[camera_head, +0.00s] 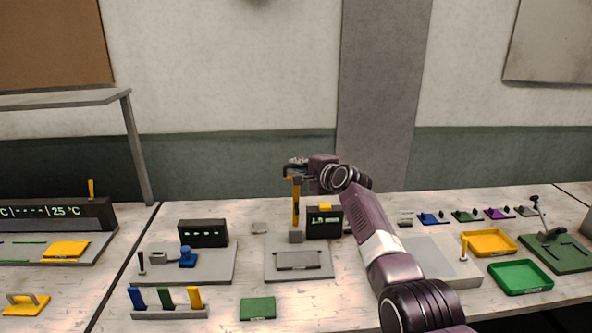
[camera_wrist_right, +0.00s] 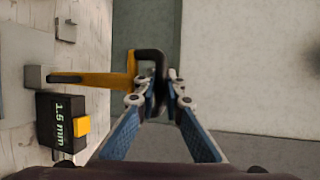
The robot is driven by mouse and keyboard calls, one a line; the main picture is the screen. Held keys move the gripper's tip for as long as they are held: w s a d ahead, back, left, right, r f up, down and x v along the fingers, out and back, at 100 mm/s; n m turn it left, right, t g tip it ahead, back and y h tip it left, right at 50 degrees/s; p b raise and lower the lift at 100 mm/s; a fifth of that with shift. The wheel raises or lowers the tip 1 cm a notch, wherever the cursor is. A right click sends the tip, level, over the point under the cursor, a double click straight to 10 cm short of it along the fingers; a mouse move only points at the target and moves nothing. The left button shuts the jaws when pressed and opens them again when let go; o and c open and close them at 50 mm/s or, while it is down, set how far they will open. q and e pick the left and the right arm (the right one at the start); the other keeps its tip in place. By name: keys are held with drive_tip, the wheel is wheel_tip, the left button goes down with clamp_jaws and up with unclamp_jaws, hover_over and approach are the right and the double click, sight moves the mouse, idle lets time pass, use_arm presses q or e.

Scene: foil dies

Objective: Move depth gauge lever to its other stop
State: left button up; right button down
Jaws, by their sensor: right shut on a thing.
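The depth gauge lever (camera_head: 296,207) is a yellow bar standing about upright from a small grey block on a grey base plate (camera_head: 273,247). My right gripper (camera_head: 295,172) is at its top end. In the right wrist view the lever (camera_wrist_right: 95,79) runs sideways and ends in a black handle (camera_wrist_right: 148,55). The fingers of my right gripper (camera_wrist_right: 160,90) are shut on that handle. A black display box (camera_head: 323,223) beside the lever carries a yellow block on top, and in the wrist view the box (camera_wrist_right: 58,122) reads 1.5 mm. My left gripper is not in view.
Left of the gauge is a station with a black display (camera_head: 203,233) and a blue knob (camera_head: 187,257). Upright coloured pieces (camera_head: 165,298) and a green block (camera_head: 258,308) lie in front. Yellow (camera_head: 489,242) and green (camera_head: 521,277) trays stand right of my arm.

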drive_tip(key=shift+w+r, duration=0.2)
drive_tip(key=shift+w, duration=0.35)
drive_tip(key=shift+r, duration=0.15)
drive_tip(key=c, duration=2.2)
unclamp_jaws()
drive_tip(key=shift+w, duration=0.1)
drive_tip(key=shift+o, duration=0.9)
drive_tip(key=shift+f+g, duration=0.2)
drive_tip(key=shift+g, duration=0.1)
drive_tip(key=shift+d, duration=0.1)
drive_tip(key=shift+s+d+r, duration=0.2)
drive_tip(key=shift+s+d, duration=0.1)
drive_tip(key=shift+s, duration=0.3)
drive_tip(key=v, duration=1)
drive_tip(key=shift+s+r, duration=0.15)
drive_tip(key=shift+s, duration=0.1)
